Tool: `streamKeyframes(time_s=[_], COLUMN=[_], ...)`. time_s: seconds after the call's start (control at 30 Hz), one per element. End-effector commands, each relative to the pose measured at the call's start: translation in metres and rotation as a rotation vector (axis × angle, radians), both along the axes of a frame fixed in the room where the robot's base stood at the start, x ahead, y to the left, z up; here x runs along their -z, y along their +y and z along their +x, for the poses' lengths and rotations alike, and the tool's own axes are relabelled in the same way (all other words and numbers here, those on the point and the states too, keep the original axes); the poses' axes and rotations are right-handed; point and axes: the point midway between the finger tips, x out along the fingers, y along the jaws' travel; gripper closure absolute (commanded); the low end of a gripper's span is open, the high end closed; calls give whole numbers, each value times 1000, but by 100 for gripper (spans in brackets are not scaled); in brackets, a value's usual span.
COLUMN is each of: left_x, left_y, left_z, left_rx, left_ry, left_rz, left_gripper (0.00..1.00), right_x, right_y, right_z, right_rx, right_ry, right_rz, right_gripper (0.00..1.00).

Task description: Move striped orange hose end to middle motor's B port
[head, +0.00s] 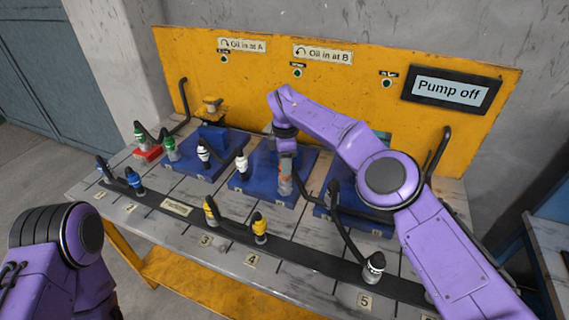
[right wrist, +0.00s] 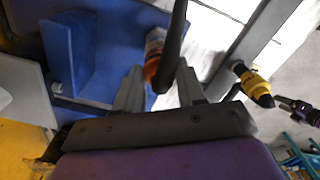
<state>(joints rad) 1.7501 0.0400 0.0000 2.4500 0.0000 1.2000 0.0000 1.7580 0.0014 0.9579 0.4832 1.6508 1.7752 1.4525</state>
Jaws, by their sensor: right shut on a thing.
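My right gripper (head: 286,176) reaches down over the middle motor's blue plate (head: 262,187). It is shut on the orange hose end (head: 284,183), which stands roughly upright. In the right wrist view the orange hose end (right wrist: 153,70) sits between the two fingers (right wrist: 159,92), with a pale tip beyond and black hose crossing in front. I cannot tell whether the tip is on a port. The middle motor's body is mostly hidden behind my right arm. A white hose end (head: 242,163) stands at this plate's left side. My left gripper is out of view; only my left arm shows.
The left blue plate (head: 185,165) has a yellow-topped motor (head: 211,105). The right blue plate (head: 350,215) is partly behind my arm. Yellow hose ends (head: 260,228), blue ones (head: 136,181) and a white-and-black one (head: 374,266) stand along the dark front strip (head: 310,262). A sign reads "Pump off" (head: 449,90).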

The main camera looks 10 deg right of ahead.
Motion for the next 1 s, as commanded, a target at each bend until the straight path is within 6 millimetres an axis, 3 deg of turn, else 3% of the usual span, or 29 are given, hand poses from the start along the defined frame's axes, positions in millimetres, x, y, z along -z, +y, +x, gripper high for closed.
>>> streamKeyframes(time_s=[0.47,0.93,0.97,1.0], left_x=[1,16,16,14], left_y=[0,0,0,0], left_z=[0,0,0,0], left_rx=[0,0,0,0], left_ry=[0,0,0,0], left_rz=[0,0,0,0], left_gripper=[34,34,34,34], right_x=[0,17,17,15], right_y=[0,0,0,0], right_z=[1,1,1,1], right_rx=[-1,0,1,1], right_ry=[-1,0,-1,-1], right_rz=[0,0,0,0], right_gripper=[100,100,57,44])
